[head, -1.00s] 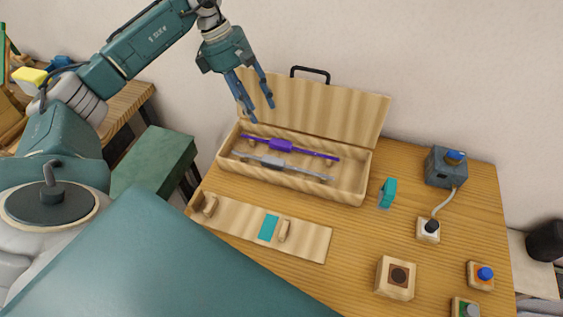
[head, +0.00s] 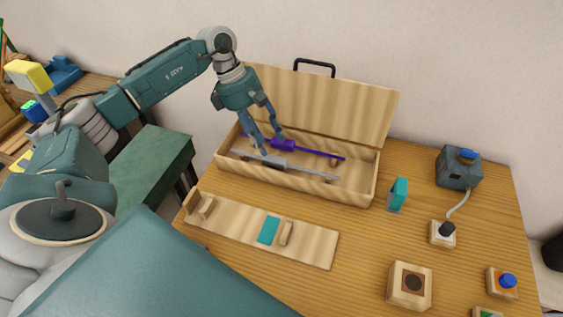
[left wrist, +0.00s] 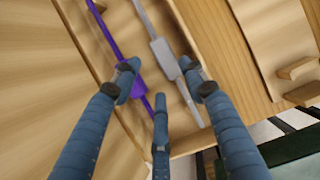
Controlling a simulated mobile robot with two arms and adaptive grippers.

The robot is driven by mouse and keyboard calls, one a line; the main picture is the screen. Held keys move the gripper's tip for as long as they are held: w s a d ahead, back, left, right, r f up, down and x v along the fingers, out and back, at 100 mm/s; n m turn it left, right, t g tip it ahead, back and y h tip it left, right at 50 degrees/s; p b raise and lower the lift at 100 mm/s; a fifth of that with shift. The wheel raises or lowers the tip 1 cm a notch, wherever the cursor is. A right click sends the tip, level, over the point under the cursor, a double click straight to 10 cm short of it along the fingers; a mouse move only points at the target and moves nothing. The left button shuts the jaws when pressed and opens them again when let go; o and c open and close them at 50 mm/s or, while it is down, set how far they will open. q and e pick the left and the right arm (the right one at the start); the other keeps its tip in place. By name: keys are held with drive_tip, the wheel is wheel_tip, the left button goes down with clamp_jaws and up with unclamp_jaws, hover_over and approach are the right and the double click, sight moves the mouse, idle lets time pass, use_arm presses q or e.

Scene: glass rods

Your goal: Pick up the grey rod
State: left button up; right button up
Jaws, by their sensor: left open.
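The grey rod (head: 308,173) lies in the open wooden case (head: 361,196), along its front side, with a thicker grey block (left wrist: 163,57) at its middle. The purple rod (head: 318,152) lies behind it, roughly parallel. My left gripper (head: 269,144) is open and reaches down into the case near the middle blocks of both rods. In the left wrist view its fingers (left wrist: 160,90) are spread: one overlaps the purple rod's block (left wrist: 127,78), one is beside the grey rod's block. I cannot tell whether they touch. My right gripper is not in view.
The case lid (head: 330,105) stands open at the back. A wooden holder board (head: 315,247) with a teal patch lies in front. A teal piece (head: 398,195), a grey box with blue button (head: 459,167) and wooden button blocks (head: 408,286) stand right.

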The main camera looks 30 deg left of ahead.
sight(275, 156)
use_arm(q)
drive_tip(key=p+x, duration=0.1)
drive_tip(key=x, duration=0.1)
drive_tip(key=p+x, duration=0.1)
drive_tip(key=x, duration=0.2)
drive_tip(key=shift+s+d+f+p, duration=0.15)
drive_tip(key=shift+d+f+p, duration=0.1)
drive_tip(key=shift+f+p, duration=0.1)
drive_tip(key=shift+f, duration=0.2)
drive_tip(key=c, duration=1)
